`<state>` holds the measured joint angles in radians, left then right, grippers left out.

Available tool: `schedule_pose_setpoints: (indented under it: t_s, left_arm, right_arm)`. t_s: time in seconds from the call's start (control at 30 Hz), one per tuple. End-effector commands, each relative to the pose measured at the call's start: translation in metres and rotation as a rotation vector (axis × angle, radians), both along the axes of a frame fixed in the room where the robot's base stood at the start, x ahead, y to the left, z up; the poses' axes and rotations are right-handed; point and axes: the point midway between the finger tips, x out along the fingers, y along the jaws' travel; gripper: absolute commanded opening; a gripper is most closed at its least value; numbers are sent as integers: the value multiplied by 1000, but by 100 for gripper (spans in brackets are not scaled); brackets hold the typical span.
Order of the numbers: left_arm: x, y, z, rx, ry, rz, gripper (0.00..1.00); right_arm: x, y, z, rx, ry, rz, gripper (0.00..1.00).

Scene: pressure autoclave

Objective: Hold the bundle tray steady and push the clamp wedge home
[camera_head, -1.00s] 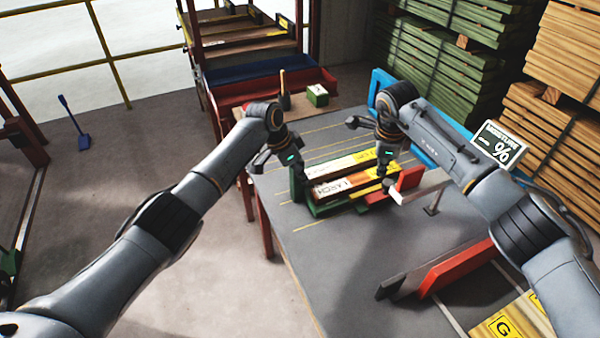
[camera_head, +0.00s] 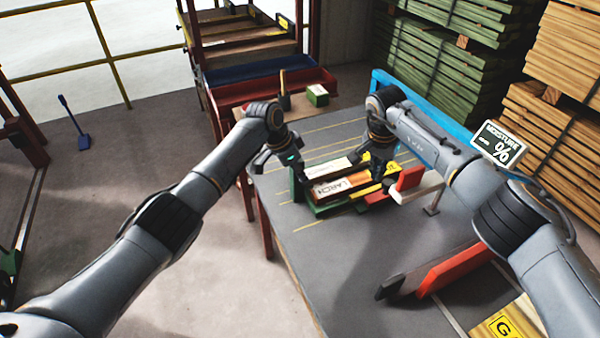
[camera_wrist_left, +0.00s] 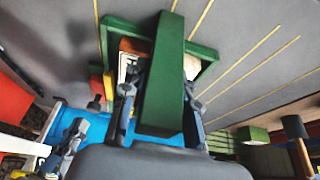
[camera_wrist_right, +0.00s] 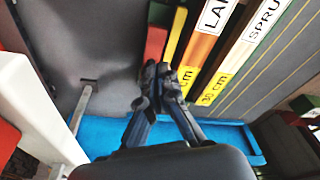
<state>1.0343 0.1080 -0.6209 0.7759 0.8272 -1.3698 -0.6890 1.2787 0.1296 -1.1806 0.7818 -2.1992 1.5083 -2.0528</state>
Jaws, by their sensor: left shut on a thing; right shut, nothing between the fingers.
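The green bundle tray (camera_head: 328,207) lies on the grey table and holds wooden pieces labelled LARCH (camera_head: 345,183) and SPRUCE (camera_wrist_right: 264,20). My left gripper (camera_head: 297,180) is shut on the tray's green upright end piece, which shows between its fingers in the left wrist view (camera_wrist_left: 165,75). My right gripper (camera_head: 387,182) is shut and empty by the tray's other end. In the right wrist view its fingertips (camera_wrist_right: 163,72) are close to a red block (camera_wrist_right: 155,44) and a yellow strip (camera_wrist_right: 176,35). I cannot tell which piece is the clamp wedge, or whether the fingertips touch either.
A larger red bar (camera_head: 455,268) lies nearer on the table. A blue frame (camera_head: 440,124) runs along the far edge. A small green box (camera_head: 318,96) stands at the back. The table's near left is clear.

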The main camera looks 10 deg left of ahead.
Motion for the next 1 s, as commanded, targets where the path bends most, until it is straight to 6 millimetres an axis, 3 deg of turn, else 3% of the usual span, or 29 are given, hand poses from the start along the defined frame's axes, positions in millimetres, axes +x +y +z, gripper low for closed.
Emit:
schedule_pose_setpoints:
  t_s: [0.2,0.4,1.0]
  left_arm:
    - [0,1,0,1,1,0,0]
    - [0,1,0,1,1,0,0]
    - [0,1,0,1,1,0,0]
  right_arm:
    - [0,1,-28,1,2,-1,0]
    - [0,0,-42,1,1,-2,0]
    - [0,0,-45,1,-1,-2,0]
